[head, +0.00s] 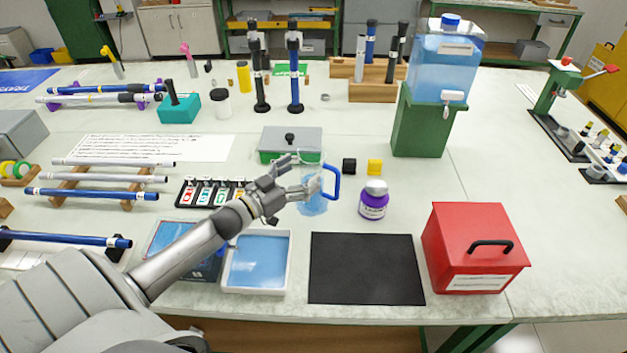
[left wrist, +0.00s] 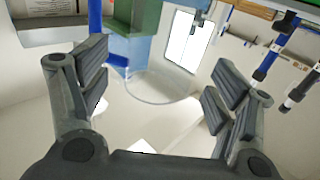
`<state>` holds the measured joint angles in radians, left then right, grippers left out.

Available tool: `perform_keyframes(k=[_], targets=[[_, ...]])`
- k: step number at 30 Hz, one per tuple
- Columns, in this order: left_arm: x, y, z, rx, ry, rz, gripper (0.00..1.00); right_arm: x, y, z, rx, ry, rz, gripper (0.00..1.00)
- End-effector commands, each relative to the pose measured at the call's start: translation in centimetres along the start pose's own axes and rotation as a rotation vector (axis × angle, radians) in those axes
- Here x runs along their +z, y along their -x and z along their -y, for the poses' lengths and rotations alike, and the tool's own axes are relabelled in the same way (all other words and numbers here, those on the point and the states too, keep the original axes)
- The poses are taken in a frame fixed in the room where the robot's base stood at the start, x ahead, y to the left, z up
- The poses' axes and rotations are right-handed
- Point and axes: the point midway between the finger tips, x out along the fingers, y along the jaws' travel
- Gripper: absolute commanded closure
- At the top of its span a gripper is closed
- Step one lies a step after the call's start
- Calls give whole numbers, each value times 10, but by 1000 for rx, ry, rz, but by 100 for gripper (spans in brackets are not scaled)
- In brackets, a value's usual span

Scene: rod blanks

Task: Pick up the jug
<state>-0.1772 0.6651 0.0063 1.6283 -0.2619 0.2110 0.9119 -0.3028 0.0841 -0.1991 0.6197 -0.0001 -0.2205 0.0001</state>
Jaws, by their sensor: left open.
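The jug (head: 313,205) is clear with a light blue tint and a blue handle (head: 336,183) on its right side. It stands on the table near the middle of the head view. My left gripper (head: 303,174) is open at the jug's left side, and its fingers overlap the jug's upper part. In the left wrist view the jug's round rim (left wrist: 150,101) shows between the open fingers of the left gripper (left wrist: 156,92). The blue handle (left wrist: 96,20) is beyond the left finger there. I cannot tell whether a finger touches the jug. My right gripper is out of view.
A purple-labelled jar (head: 374,200) stands right of the jug. Black (head: 349,165) and yellow (head: 375,167) blocks sit behind. A green-and-grey box (head: 290,143) is behind the gripper. A white tray (head: 288,262), a black mat (head: 366,268) and a red box (head: 474,245) are in front.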

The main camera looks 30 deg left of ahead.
Motion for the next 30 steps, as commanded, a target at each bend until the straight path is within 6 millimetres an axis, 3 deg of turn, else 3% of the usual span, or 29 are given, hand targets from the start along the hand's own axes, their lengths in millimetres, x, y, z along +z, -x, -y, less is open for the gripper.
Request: perform_keyframes(k=[13,23,30], targets=[[-4,-46,-1,-1,1,0,18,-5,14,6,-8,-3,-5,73],[-3,-52,-1,0,0,1,18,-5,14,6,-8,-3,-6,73],[-3,-52,-1,0,0,1,44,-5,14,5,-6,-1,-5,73]])
